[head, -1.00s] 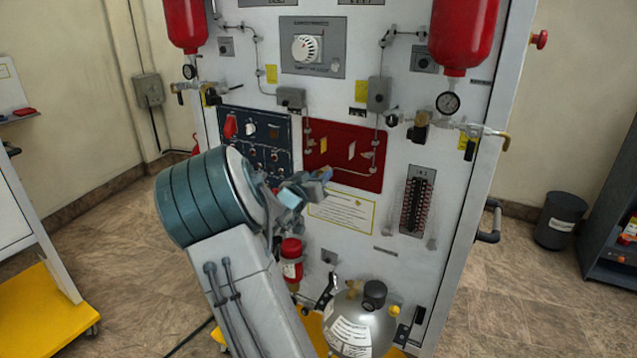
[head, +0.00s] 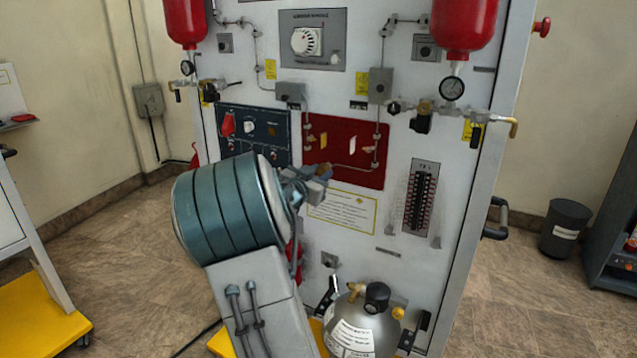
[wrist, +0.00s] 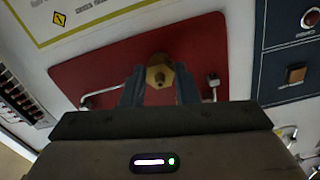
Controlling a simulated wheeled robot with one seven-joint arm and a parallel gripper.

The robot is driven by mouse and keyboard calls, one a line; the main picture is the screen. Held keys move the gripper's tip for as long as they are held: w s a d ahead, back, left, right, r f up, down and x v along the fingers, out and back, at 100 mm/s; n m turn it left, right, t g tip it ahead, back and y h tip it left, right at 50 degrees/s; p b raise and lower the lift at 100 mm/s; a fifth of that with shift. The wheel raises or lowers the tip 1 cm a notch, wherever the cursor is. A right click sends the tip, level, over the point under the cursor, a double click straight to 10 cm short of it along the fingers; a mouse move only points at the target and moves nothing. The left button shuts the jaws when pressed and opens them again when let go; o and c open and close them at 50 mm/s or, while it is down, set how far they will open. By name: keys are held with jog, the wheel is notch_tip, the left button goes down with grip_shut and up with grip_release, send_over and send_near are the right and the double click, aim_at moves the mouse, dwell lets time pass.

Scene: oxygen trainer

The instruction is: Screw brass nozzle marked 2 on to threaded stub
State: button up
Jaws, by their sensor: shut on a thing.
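My gripper (wrist: 160,88) is shut on a brass nozzle (wrist: 158,72) in the wrist view. The nozzle has a hex body and sits between the two fingertips in front of the red panel. No number can be read on it. In the head view my gripper (head: 314,184) is in front of the panel's lower edge, largely behind my own wrist, and a small brass-coloured bit shows at its tip. I cannot single out the threaded stub with certainty. Thin pipework with fittings (head: 207,88) is on the board's left, apart from my gripper.
The white trainer board carries a red panel (head: 340,155), a dark blue panel (head: 262,124) and red bottles (head: 464,35) above. A brass elbow outlet (head: 513,127) is at right. A grey cylinder (head: 362,322) stands low in front. Open floor lies on both sides.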

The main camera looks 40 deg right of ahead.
dwell(0.3)
jog(key=shift+f+m+b, duration=0.2)
jog(key=shift+m+b, duration=0.3)
jog(key=shift+b, duration=0.1)
jog(key=shift+r, duration=0.1)
jog(key=o, duration=1)
jog(key=shift+r, duration=0.1)
